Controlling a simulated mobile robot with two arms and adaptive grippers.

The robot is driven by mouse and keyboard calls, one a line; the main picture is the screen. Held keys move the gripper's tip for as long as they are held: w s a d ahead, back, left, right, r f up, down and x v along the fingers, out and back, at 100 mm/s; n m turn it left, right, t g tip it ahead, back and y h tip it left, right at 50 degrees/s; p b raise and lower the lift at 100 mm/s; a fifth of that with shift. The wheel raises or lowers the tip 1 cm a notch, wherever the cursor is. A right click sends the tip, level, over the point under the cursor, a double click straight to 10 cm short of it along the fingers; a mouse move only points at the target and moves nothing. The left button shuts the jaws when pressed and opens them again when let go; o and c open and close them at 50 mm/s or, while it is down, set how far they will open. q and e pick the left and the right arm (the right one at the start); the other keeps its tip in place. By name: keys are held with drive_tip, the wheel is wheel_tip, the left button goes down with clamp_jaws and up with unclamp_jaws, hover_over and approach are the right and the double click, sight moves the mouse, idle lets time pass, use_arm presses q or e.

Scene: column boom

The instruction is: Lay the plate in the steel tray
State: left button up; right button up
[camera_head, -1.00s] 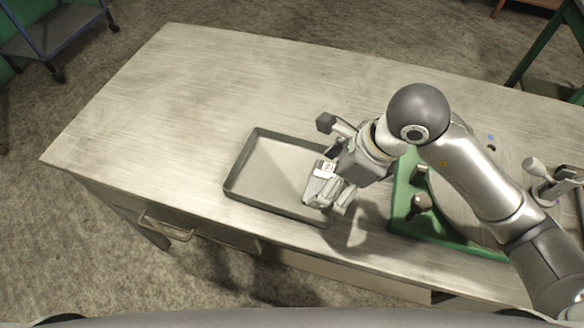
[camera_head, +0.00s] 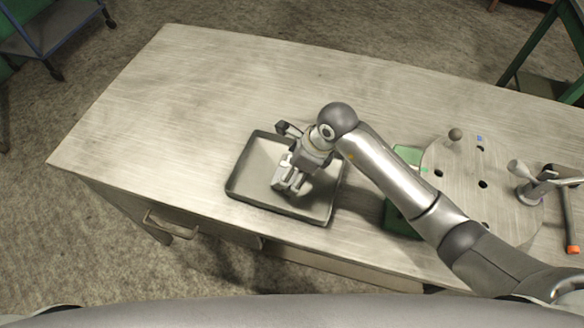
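The steel tray (camera_head: 240,184) is a shallow grey rectangle with a raised rim, near the front edge of the workbench. My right arm reaches in from the right, and its gripper (camera_head: 290,190) points down over the middle of the tray. The fingers and wrist hide part of the tray floor. I cannot make out a separate plate between the fingers or in the visible part of the tray, nor whether the fingers are closed on anything. My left gripper is not in view.
A round disc (camera_head: 462,182) with dark holes and small coloured marks sits on a green base (camera_head: 402,217) to the right, partly behind my arm. A clamp handle (camera_head: 527,186) and an orange-ended tool (camera_head: 572,240) are farther right. The workbench (camera_head: 170,120) is clear on the left.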

drive_tip(key=shift+f, duration=0.55)
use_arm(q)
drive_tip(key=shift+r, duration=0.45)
use_arm(e)
drive_tip(key=shift+f, duration=0.1)
drive_tip(key=shift+f, duration=0.15)
drive_tip(key=o, duration=1.8)
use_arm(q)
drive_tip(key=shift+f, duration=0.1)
